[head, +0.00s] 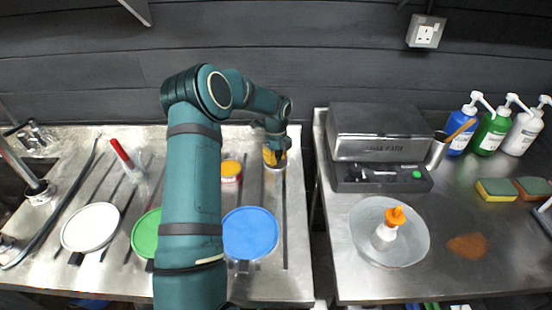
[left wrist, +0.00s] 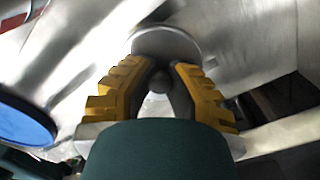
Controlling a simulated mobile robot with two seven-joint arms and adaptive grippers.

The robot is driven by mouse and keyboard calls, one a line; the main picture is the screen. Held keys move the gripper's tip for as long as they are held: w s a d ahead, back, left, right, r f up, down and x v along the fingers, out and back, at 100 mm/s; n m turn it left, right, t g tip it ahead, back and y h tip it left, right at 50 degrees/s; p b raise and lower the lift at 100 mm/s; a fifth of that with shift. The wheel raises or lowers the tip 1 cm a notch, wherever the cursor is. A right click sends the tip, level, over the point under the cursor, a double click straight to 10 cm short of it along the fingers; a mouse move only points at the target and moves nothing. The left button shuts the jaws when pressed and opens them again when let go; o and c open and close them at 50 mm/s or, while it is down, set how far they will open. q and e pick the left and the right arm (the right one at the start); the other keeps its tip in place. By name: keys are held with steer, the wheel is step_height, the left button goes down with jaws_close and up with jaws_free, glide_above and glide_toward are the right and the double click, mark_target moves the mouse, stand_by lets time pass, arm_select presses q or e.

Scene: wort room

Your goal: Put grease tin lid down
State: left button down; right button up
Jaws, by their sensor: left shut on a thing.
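My left gripper (head: 274,158) is at the back right of the steel drainer top, its arm reaching across from the front. In the left wrist view its yellow-padded fingers (left wrist: 158,82) are closed around a small dark round knob. A round grey metal disc, seemingly the grease tin lid (left wrist: 168,40), shows just beyond the fingertips. In the head view the lid is mostly hidden by the gripper. I cannot tell whether it touches the steel surface. A small red tin with a yellow-orange top (head: 231,169) stands just left of the gripper. My right gripper is not in view.
A blue disc (head: 250,233) lies in front of the gripper, with a green disc (head: 146,234) and a white disc (head: 90,227) further left. A gap separates the drainer from the right counter, which holds a grey machine (head: 380,133) and a glass bowl (head: 360,240).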

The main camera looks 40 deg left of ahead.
arm_select(q)
steer(key=shift+f, duration=0.1)
steer(key=c, duration=1.1)
jaws_free()
steer(key=shift+o, duration=0.2)
step_height(320, 180, up, 12)
steer(key=p, duration=0.2)
